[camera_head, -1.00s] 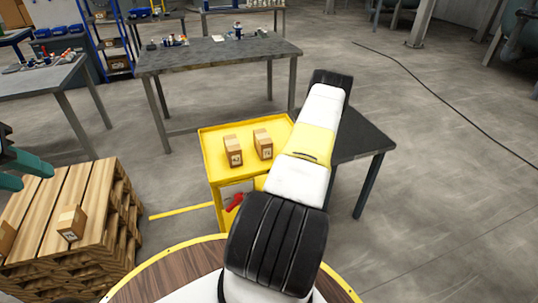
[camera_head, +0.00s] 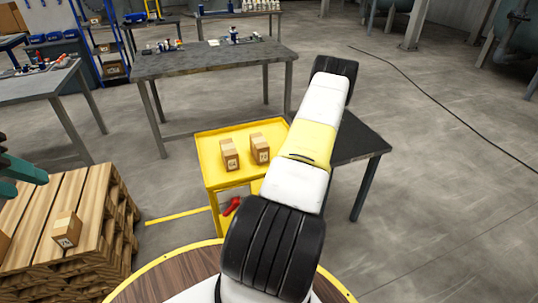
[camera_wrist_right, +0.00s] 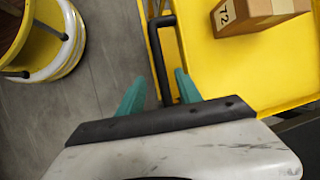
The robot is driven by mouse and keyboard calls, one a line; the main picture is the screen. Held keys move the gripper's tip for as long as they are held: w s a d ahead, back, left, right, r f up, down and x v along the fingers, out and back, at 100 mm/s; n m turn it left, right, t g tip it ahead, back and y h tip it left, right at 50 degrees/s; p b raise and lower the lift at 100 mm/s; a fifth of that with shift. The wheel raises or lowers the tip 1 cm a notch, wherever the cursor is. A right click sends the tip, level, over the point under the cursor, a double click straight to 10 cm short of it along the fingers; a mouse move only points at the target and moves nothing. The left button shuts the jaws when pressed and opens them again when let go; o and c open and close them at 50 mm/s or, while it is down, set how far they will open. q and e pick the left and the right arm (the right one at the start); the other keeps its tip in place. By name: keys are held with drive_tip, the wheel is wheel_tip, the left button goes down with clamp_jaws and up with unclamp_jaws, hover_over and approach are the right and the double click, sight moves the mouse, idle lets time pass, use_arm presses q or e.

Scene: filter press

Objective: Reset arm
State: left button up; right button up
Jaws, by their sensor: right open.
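My right arm crosses the middle of the head view, and its gripper is hidden there. In the right wrist view my right gripper (camera_wrist_right: 160,92) is open, with two teal fingers apart and nothing held. The black handle bar of the yellow cart shows between the fingers; I cannot tell its depth from them. My left gripper (camera_head: 15,178) is at the left edge of the head view, partly cut off. Its teal fingers look apart, with nothing seen between them.
The yellow cart (camera_head: 210,155) carries two cartons (camera_head: 230,154) (camera_head: 259,148). A carton (camera_head: 66,231) sits on stacked wooden pallets (camera_head: 90,205) at lower left. A dark table (camera_head: 355,150) stands right of the cart, a grey workbench (camera_head: 200,63) behind. The right floor is mostly clear.

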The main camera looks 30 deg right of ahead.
drive_tip(key=shift+s+d+r, duration=0.1)
drive_tip(key=shift+r, duration=0.3)
drive_tip(key=w+a+r+n, duration=0.2)
drive_tip(key=w+a+r, duration=0.15)
drive_tip(key=r, duration=0.35)
drive_tip(key=w+a+r+n, duration=0.2)
drive_tip(key=a+r, duration=0.2)
drive_tip(key=r, duration=0.4)
drive_tip(key=a+r+n+h, duration=0.1)
drive_tip(key=a+r+n, duration=0.4)
drive_tip(key=a+r, duration=1.15)
drive_tip(key=s+a+r+n, duration=0.3)
drive_tip(key=s+a+r, duration=0.25)
drive_tip(key=r, duration=0.25)
drive_tip(key=s+a+r+n+t, duration=0.1)
drive_tip(key=s+a+r+n, duration=0.1)
drive_tip(key=s+a+n, duration=0.2)
drive_tip(key=s+a+r+n+t, duration=0.2)
drive_tip(key=s+a+r+n, duration=0.1)
drive_tip(key=s+a, duration=0.7)
drive_tip(key=s+n, duration=0.1)
drive_tip(key=s, duration=0.3)
drive_tip(key=shift+s+a+n+h, duration=0.25)
drive_tip(key=shift+n+h, duration=0.05)
drive_tip(key=shift+n, duration=0.1)
